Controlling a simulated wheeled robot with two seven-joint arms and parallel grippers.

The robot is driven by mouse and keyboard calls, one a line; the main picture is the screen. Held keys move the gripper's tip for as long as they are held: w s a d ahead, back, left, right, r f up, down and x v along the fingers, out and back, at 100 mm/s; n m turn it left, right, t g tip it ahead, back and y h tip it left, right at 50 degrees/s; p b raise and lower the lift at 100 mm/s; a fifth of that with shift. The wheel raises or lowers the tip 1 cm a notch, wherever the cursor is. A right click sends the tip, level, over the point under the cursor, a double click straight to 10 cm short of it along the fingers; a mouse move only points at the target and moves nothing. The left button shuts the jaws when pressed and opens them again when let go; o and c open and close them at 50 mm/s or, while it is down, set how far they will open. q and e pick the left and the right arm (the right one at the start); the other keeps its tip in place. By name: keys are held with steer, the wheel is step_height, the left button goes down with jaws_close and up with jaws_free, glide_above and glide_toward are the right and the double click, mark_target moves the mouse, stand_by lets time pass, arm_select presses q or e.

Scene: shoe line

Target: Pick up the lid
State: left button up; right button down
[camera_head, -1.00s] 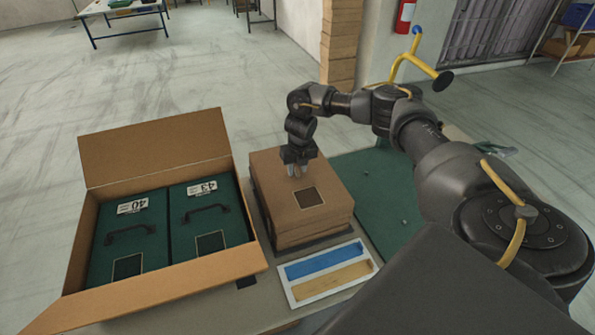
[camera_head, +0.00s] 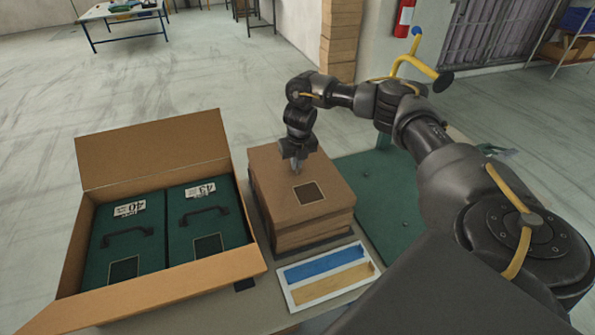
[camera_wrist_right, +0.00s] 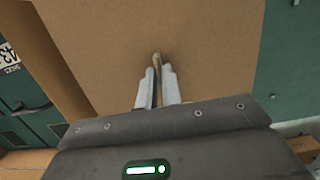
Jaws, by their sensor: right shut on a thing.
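A brown cardboard lid (camera_head: 270,175) with a dark square patch lies on top of a stack of brown pieces between the open carton and the green mat. It fills much of the right wrist view (camera_wrist_right: 205,45). My right gripper (camera_head: 296,172) points down at the far half of the lid. Its fingers are closed on a small brown part of the lid, seen between the fingertips (camera_wrist_right: 157,62) in the right wrist view. The lid still rests flat on the stack. My left gripper is not in view.
An open cardboard carton (camera_head: 88,245) at left holds green boxes (camera_head: 205,235) labelled 40 and 43. A white tray (camera_head: 290,300) with blue and tan strips lies in front of the stack. A green mat (camera_head: 375,205) lies to its right.

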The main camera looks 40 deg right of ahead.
arm_select(q)
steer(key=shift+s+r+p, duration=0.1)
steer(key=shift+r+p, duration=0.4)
steer(key=shift+p, duration=0.45)
arm_select(e)
steer(key=s+d+r, duration=0.4)
steer(key=s+r, duration=0.6)
steer(key=s, duration=0.3)
steer(key=shift+s, duration=0.3)
steer(key=c, duration=2.1)
jaws_free()
jaws_close()
